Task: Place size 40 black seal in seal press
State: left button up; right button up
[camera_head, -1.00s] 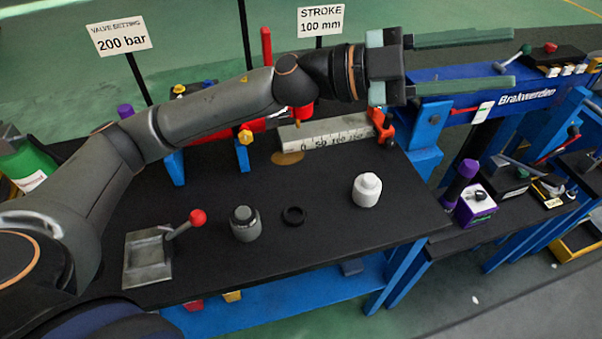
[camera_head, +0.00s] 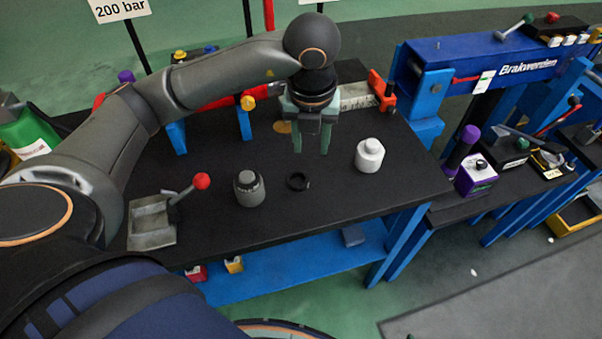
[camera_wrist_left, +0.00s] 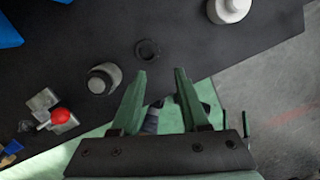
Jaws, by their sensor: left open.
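A black ring seal (camera_head: 297,181) lies flat on the dark tabletop; it also shows in the left wrist view (camera_wrist_left: 148,50). No size mark is readable on it. A grey cylindrical part with a dark top (camera_head: 249,188) stands just left of it, and shows in the wrist view (camera_wrist_left: 103,78). A grey lever device with a red ball (camera_head: 152,222) sits further left; I cannot tell which one is the seal press. My left gripper (camera_head: 310,150) is open and empty, pointing down above the table, behind the seal. Its fingertips show in the wrist view (camera_wrist_left: 160,73).
A white stepped cylinder (camera_head: 369,155) stands right of the seal. A ruler block (camera_head: 356,96) and an orange-red clamp (camera_head: 381,90) are at the back. A purple box (camera_head: 476,177) is on the right-hand table. The tabletop around the seal is mostly clear.

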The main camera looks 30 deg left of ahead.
pick_arm(q)
send_over(307, 179)
jog(key=f, duration=0.7)
jog(key=shift+s+d, duration=0.25)
jog(key=shift+d, duration=0.15)
jog(key=f, duration=0.5)
jog(key=shift+w+a+f, duration=0.15)
jog(key=shift+a, duration=0.2)
grip_shut()
